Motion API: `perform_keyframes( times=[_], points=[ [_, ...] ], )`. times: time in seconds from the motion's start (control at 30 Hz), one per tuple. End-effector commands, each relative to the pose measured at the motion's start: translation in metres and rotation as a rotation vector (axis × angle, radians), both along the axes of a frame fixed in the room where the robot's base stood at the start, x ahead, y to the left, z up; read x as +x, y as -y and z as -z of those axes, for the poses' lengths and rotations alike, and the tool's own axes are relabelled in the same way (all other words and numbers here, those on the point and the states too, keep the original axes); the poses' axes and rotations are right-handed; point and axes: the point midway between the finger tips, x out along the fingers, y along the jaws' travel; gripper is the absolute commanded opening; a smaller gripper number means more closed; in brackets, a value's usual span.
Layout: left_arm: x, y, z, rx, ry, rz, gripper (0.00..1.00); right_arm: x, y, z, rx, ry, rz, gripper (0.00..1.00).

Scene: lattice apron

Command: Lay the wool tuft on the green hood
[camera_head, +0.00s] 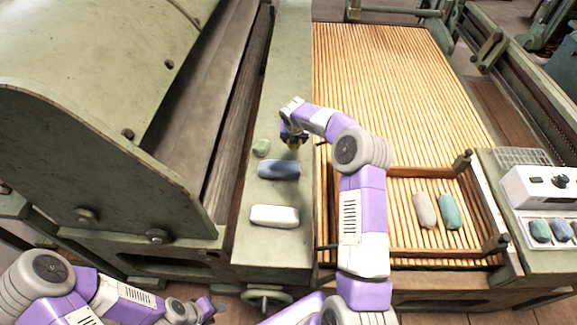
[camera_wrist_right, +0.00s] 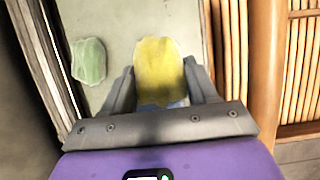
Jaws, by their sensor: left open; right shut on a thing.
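The yellow wool tuft (camera_wrist_right: 160,70) is between the fingers of my right gripper (camera_wrist_right: 162,88), which is shut on it. A bit of the yellow tuft (camera_head: 294,147) shows under the fingers. I cannot tell whether the tuft touches the surface. My left gripper (camera_head: 210,307) is open and empty at the bottom left, low and away from the hood.
On the strip lie a small green tuft (camera_head: 261,148), a blue roll (camera_head: 278,169) and a white roll (camera_head: 274,215). A wooden frame (camera_head: 398,252) on the slatted lattice (camera_head: 390,85) surrounds a beige roll (camera_head: 424,210) and a teal roll (camera_head: 450,211). The far strip is clear.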

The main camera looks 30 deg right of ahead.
Motion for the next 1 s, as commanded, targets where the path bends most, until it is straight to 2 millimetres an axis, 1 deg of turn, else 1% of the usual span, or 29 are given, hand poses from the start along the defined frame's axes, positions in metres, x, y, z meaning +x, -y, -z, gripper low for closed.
perform_keyframes(
  times=[0.03, 0.1, 0.27, 0.4, 0.5, 0.73, 0.87, 0.9, 0.97, 1.0],
  points=[
    [0.0, 0.0, 0.006, 0.0, 0.0, 0.0, 0.43, -0.001, 0.0, 0.014, 0.0, -0.004, 0.001, 0.29],
    [0.0, 0.0, 0.009, 0.0, 0.0, 0.0, 0.43, -0.001, 0.0, 0.022, -0.001, -0.003, 0.0, 0.29],
    [0.0, 0.0, 0.014, 0.0, 0.0, 0.0, 0.43, -0.001, 0.0, 0.037, 0.0, -0.002, 0.002, 0.29],
    [0.0, 0.0, 0.023, 0.0, 0.0, 0.0, 0.43, -0.001, 0.0, 0.062, 0.0, -0.004, 0.001, 0.29],
    [0.0, 0.0, 0.027, 0.0, 0.0, 0.0, 0.43, -0.001, 0.0, 0.073, -0.001, -0.003, 0.001, 0.29],
    [0.0, 0.0, 0.025, 0.0, 0.0, 0.0, 0.43, -0.001, 0.0, 0.072, -0.001, -0.001, 0.002, 0.29],
    [0.0, 0.0, 0.026, 0.0, 0.0, 0.0, 0.43, -0.001, 0.0, 0.075, -0.001, -0.001, 0.002, 0.29],
    [0.0, 0.0, 0.026, 0.0, 0.0, 0.0, 0.43, -0.001, 0.0, 0.075, -0.001, -0.001, 0.002, 0.63],
    [0.0, 0.0, 0.026, 0.0, 0.0, 0.0, 0.43, -0.001, 0.0, 0.075, -0.001, -0.001, 0.002, 0.72],
    [0.0, 0.0, 0.026, 0.0, 0.0, 0.0, 0.43, -0.001, 0.0, 0.075, -0.001, -0.001, 0.002, 0.78]
  ],
)
